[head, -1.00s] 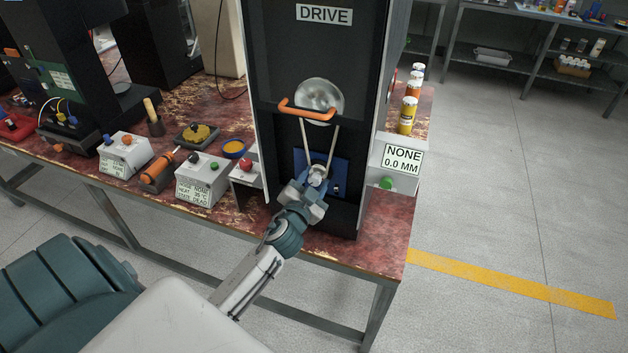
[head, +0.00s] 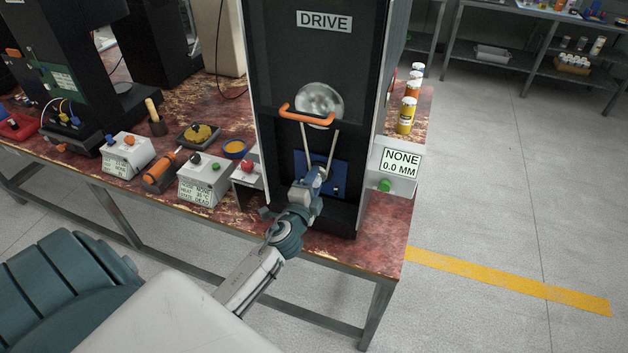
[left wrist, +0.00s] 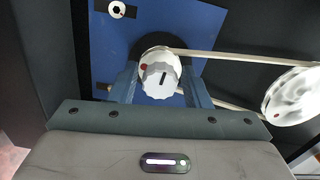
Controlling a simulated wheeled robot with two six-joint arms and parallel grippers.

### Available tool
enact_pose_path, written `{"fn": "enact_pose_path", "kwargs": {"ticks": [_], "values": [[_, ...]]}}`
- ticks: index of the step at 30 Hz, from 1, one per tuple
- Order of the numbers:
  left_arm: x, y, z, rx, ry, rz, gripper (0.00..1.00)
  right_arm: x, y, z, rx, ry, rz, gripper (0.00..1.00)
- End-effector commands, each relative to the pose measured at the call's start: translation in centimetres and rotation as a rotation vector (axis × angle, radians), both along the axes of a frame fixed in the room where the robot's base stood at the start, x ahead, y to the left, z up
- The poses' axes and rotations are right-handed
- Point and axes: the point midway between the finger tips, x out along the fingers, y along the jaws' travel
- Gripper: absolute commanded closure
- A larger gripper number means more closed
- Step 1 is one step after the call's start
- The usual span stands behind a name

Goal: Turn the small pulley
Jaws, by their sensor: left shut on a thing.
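The small pulley (left wrist: 160,78) shows in the left wrist view as a white ribbed knob with a dark line and a red dot behind it, in front of a blue plate (left wrist: 110,50). My left gripper (left wrist: 160,88) has one finger on each side of the knob and is shut on it. In the head view, my left gripper (head: 315,180) is at the bottom of the belt (head: 331,150) and largely hides the small pulley. The belt runs up to the large metal pulley (head: 320,98) behind an orange handle (head: 307,115). My right gripper is not in view.
The black DRIVE housing (head: 280,60) surrounds the pulleys. A box reading NONE 0.0 MM (head: 401,162) with a green button stands at right. A red-button box (head: 247,172) and a labelled control box (head: 203,183) stand close at left. Bottles (head: 406,115) stand behind at right.

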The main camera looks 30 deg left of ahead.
Motion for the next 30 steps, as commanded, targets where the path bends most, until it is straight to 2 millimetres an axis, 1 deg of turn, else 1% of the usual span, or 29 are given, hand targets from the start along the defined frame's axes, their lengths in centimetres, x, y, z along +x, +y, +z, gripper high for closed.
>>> {"fn": "enact_pose_path", "kwargs": {"ticks": [4, 10, 25, 26, 27, 30], "values": [[-0.04, -0.01, -0.01, 0.069, 0.018, 0.000, 0.79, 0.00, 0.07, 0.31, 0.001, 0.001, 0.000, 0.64], [-0.04, -0.02, -0.05, 0.120, 0.030, 0.000, 0.79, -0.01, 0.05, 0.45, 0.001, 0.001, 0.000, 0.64], [-0.04, -0.02, -0.10, 0.139, 0.034, 0.000, 0.79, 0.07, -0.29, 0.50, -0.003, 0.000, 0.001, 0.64], [-0.04, -0.02, -0.10, 0.138, 0.034, 0.000, 0.55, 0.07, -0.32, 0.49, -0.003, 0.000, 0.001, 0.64], [-0.04, -0.02, -0.10, 0.138, 0.034, 0.000, 0.48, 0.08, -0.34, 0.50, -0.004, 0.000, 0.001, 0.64], [-0.03, -0.02, -0.08, 0.138, 0.034, 0.000, 0.48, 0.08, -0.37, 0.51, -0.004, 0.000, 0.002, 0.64]]}}
